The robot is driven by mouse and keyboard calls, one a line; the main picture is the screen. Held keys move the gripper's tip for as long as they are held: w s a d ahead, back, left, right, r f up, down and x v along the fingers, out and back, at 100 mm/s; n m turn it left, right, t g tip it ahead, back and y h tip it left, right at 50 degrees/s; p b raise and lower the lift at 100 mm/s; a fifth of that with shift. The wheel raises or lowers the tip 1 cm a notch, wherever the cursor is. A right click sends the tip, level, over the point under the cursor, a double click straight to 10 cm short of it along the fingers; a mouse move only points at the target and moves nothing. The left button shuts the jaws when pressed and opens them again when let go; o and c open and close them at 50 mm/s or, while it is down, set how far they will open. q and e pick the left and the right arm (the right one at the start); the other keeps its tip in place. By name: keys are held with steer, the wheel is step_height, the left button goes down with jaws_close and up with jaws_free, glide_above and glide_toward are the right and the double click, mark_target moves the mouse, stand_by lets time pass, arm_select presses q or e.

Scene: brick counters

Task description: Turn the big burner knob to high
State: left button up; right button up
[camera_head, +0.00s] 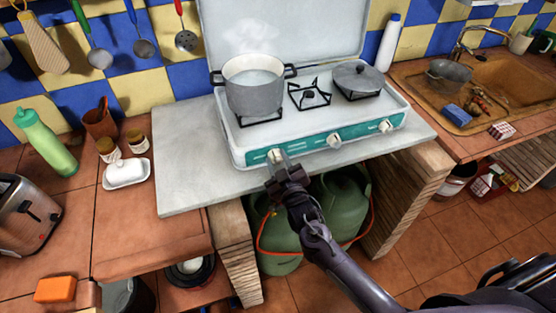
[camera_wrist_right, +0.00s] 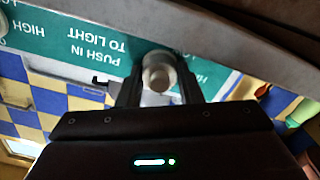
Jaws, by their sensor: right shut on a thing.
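The white stove (camera_head: 310,150) with a teal front panel stands on the grey counter slab, its lid raised. Three cream knobs sit on the panel: the left one (camera_head: 276,156), the middle one (camera_head: 333,141) and the right one (camera_head: 385,127). My right gripper (camera_head: 282,171) is at the left knob, under the burner that holds the big pot (camera_head: 254,88). In the right wrist view, the same knob (camera_wrist_right: 158,72) is between my two fingers, which are shut on it. The knob's pointer direction cannot be read. My left gripper is out of view.
A lidded pan (camera_head: 357,79) sits on the right burner; the middle burner (camera_head: 309,94) is bare. Green gas bottles (camera_head: 342,205) stand below the slab. A white butter dish (camera_head: 126,173), jars and a toaster (camera_head: 25,215) are at left, a sink (camera_head: 490,100) at right.

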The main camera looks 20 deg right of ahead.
steer(key=n+p, duration=0.1)
steer(key=n, duration=0.5)
steer(key=shift+n, duration=0.3)
steer(key=n+p, duration=0.1)
steer(key=n, duration=0.5)
steer(key=shift+f, duration=0.1)
steer(key=shift+n, duration=0.3)
steer(key=o, duration=1)
steer(key=shift+a, duration=0.1)
